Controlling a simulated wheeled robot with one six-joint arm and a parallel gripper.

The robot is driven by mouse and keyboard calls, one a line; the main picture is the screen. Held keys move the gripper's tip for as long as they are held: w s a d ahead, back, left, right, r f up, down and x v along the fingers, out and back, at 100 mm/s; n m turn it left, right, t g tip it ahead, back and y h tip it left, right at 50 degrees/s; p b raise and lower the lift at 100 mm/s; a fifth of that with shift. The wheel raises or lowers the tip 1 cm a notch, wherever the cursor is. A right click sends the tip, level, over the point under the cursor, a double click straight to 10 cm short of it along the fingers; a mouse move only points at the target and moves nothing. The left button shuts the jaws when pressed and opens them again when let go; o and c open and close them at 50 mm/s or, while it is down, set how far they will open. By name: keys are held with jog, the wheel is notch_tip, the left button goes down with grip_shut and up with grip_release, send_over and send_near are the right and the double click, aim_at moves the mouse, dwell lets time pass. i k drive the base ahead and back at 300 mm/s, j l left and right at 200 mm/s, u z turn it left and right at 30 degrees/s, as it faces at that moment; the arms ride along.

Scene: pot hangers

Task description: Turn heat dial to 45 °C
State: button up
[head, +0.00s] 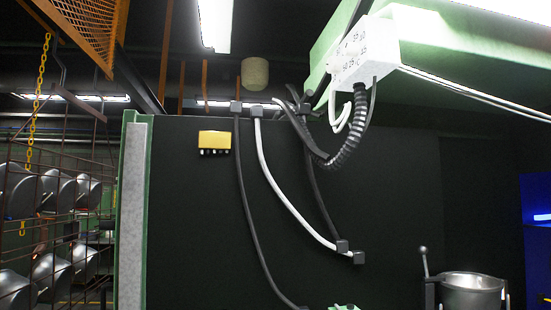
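A white control box (365,48) is mounted at the upper right, on the side of a light green beam. Dark numbers are printed in a ring on its face, which I take to be the heat dial's scale (352,49). The face is seen at a steep slant and is small. I cannot make out the knob or where it points. My gripper is not in view.
A black corrugated hose (350,140) and white cables hang below the box, in front of a dark panel (400,200). A yellow box (214,140) is on the panel. Racks of metal pots (50,275) stand left; a steel pot (472,292) is lower right.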

aim_at(350, 49)
jog(key=z, duration=0.8)
